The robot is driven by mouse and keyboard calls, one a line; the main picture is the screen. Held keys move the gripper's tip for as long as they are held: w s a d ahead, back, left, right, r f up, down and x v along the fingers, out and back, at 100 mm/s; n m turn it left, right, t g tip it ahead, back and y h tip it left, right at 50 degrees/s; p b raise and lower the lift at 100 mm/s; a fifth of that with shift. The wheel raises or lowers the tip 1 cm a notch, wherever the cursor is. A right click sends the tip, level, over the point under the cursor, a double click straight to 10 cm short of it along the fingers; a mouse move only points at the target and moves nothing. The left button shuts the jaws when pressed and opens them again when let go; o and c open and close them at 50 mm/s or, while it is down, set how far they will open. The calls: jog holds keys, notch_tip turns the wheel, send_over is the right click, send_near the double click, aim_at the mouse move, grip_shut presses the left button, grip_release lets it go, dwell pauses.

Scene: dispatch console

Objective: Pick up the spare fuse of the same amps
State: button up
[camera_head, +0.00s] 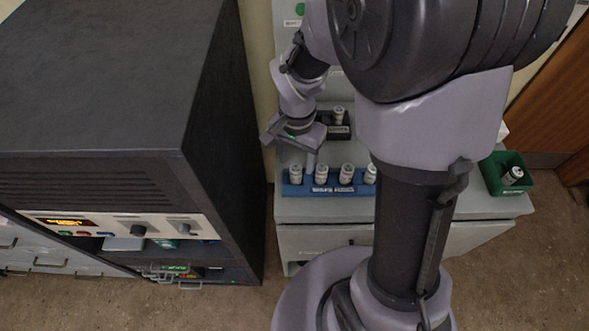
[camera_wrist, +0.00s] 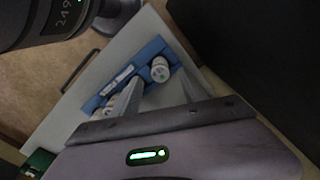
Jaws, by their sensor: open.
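Several pale cylindrical spare fuses, one of them this fuse (camera_head: 321,174), stand upright in a blue rack (camera_head: 318,190) on a grey cabinet top. The rack has a white label; I cannot read any amps. My gripper (camera_head: 311,160) is open above the left part of the rack. In the wrist view, its two fingers (camera_wrist: 158,98) point down toward the blue rack (camera_wrist: 150,50), with one fuse (camera_wrist: 160,68) close by the right finger and other fuses partly hidden behind the left finger. I see nothing between the fingers. My arm hides the rack's right end.
A dark holder (camera_head: 338,131) with one fuse (camera_head: 338,115) stands behind the rack. A green bin (camera_head: 498,180) with a dark and white cylinder (camera_head: 513,175) sits at the cabinet's right. A large dark console (camera_head: 110,80) stands close on the left.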

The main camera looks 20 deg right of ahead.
aim_at(296, 167)
notch_tip(296, 167, down, 5)
jog(key=shift+a+r+b, duration=0.1)
jog(key=shift+r+b, duration=0.1)
jog(key=shift+b, duration=0.55)
jog(key=shift+r, duration=0.1)
grip_shut()
